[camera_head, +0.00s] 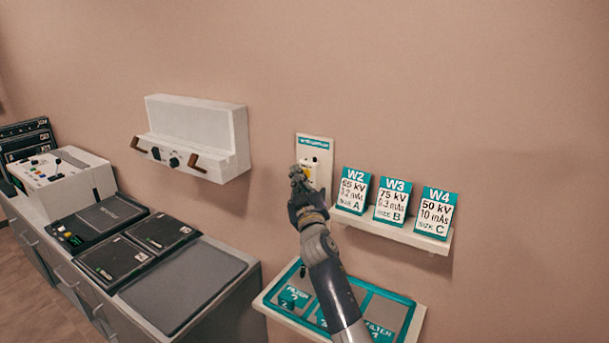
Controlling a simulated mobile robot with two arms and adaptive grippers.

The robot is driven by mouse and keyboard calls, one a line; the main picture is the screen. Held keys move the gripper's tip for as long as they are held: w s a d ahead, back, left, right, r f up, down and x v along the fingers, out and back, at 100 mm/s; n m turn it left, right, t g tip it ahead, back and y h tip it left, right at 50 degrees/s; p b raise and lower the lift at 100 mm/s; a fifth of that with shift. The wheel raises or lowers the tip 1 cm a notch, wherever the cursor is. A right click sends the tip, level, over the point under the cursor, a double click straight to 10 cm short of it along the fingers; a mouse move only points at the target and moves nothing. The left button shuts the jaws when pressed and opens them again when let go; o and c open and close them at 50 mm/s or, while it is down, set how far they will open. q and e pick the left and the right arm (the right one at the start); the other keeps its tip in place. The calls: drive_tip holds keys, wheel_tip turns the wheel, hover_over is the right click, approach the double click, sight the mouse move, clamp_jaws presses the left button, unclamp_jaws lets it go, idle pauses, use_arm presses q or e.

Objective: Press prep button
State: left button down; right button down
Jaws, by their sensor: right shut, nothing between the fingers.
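A pale panel with a teal label strip (315,143) is fixed to the wall near the middle of the head view. A small white and yellow part (309,164) shows on the panel, partly hidden by my right gripper. No lettering reading "prep" can be made out. My right gripper (297,173) is shut and empty, its tip in front of the panel's lower left part. I cannot tell whether it touches the panel. My left gripper is not in view.
A wall shelf (400,233) right of my gripper holds cards W2, W3 and W4. Below, a teal-edged tray (405,303) holds filter blocks, partly behind my right arm. A white wall unit (196,140) with knobs hangs at left above a counter (237,277) with black panels and a console.

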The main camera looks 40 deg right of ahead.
drive_tip(key=shift+w+d, duration=0.2)
drive_tip(key=shift+d, duration=0.35)
idle(0.4)
drive_tip(key=shift+a, duration=0.1)
drive_tip(key=shift+s+a, duration=0.4)
drive_tip(key=shift+a, duration=0.45)
drive_tip(key=a, duration=0.1)
drive_tip(key=s+a, duration=0.1)
drive_tip(key=a, duration=0.1)
drive_tip(key=s+a, duration=0.1)
drive_tip(key=shift+a, duration=0.25)
idle(0.8)
